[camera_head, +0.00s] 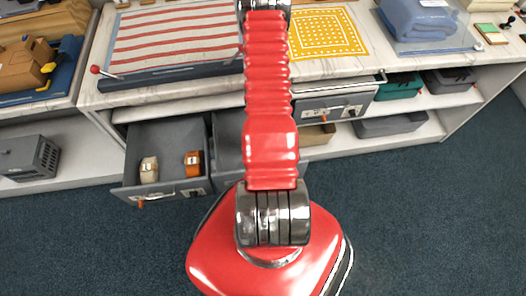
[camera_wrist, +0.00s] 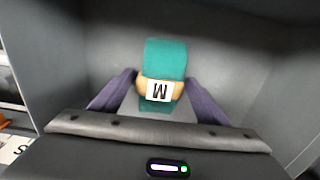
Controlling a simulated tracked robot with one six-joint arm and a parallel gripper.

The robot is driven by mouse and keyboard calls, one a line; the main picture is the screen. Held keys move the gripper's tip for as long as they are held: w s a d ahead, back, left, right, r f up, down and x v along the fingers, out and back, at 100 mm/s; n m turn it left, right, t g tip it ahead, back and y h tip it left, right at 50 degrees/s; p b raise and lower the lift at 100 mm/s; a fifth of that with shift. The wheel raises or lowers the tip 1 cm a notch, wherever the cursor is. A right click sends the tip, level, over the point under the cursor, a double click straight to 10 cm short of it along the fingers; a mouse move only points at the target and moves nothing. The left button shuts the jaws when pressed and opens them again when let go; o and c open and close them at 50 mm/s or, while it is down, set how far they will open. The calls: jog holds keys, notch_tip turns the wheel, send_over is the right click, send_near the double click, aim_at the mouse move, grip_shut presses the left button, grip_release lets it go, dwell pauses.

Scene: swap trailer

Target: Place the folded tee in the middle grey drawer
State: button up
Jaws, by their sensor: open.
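A teal folded tee (camera_wrist: 165,58) with a tan band and a white label marked "M" lies in a grey drawer (camera_wrist: 70,60) in the wrist view. My gripper (camera_wrist: 160,77) is open, its dark purple fingers one on each side of the tee; I cannot tell whether they touch it. In the head view the middle grey drawer (camera_head: 228,128) is pulled out and mostly hidden behind my red arm, which also hides my gripper and the tee.
The left grey drawer (camera_head: 165,136) is open with a beige roll (camera_head: 149,170) and an orange roll (camera_head: 193,163) inside. The right grey drawer (camera_head: 335,108) sits under the counter. A striped cloth (camera_head: 175,40) and a yellow cloth (camera_head: 328,33) lie above. The blue floor (camera_head: 430,220) is clear.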

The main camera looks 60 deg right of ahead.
notch_tip(320, 180, up, 12)
dwell(1.0)
dwell(0.5)
jog(key=w+a+r+n+t, duration=0.15)
jog(key=w+a+r, duration=0.3)
jog(key=r, duration=0.45)
jog(key=w+a+r+n+h, duration=0.1)
jog(key=w+a+r+n, duration=0.15)
jog(key=w+r, duration=0.45)
jog(key=w+a+r+n+t, duration=0.1)
jog(key=w+a+r, duration=0.3)
jog(key=r, duration=0.6)
jog(key=s+a+r+n+t, duration=0.1)
jog(key=s+a+r, duration=0.2)
jog(key=a+r, duration=0.3)
jog(key=s+a+r+n+t, duration=0.1)
jog(key=s+a+r+n, duration=0.1)
jog(key=a+r, duration=0.4)
jog(key=s+a+r+n+t+y, duration=0.1)
jog(key=s+a+r, duration=0.3)
jog(key=a+r, duration=0.2)
jog(key=shift+a+r+n, duration=0.3)
jog(key=shift+a+n, duration=0.1)
jog(key=shift+a, duration=0.8)
